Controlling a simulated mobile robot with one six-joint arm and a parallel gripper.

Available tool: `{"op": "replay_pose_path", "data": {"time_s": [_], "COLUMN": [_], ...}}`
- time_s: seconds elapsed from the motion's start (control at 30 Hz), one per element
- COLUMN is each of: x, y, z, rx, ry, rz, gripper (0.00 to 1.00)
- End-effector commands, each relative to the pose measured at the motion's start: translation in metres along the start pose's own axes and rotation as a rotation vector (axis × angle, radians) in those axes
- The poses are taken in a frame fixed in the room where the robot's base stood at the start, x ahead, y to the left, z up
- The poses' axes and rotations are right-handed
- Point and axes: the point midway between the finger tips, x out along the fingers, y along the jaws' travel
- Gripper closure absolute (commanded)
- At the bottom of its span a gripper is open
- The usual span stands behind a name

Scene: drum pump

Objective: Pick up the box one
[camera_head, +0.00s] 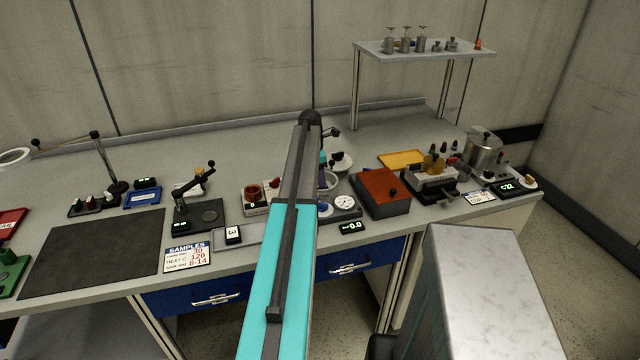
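I cannot make out a box marked one. A small white block with a dark character on its face (233,233) sits on a grey strip near the front edge of the bench, left of my arm. A brown-red lidded box with a dark knob (378,185) stands on the bench right of my arm. My turquoise and grey arm reaches up through the middle of the view and hides part of the bench. My gripper does not show; it seems hidden behind the arm.
A raised shelf (375,50) with small metal parts stands at the back right. A lever device (198,205) stands left of my arm, a metal pot (484,150) at right. A dark mat (92,255) lies bare at left. The bench's back middle is clear.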

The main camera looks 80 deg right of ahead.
Motion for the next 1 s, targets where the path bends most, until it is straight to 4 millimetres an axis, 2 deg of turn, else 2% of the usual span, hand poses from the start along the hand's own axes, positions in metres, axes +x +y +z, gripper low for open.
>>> {"op": "replay_pose_path", "data": {"time_s": [0.53, 0.57, 0.73, 1.0], "x": [0.0010, 0.0010, 0.0009, 0.0004], "y": [0.0002, 0.0002, 0.0003, 0.0005], "z": [-0.0009, -0.0009, -0.0012, -0.0014], "rx": [-0.001, -0.001, -0.001, -0.002], "ry": [0.000, 0.000, 0.000, 0.000], "rz": [0.000, 0.000, 0.000, 0.000], "gripper": [0.44, 0.45, 0.74, 0.76]}}
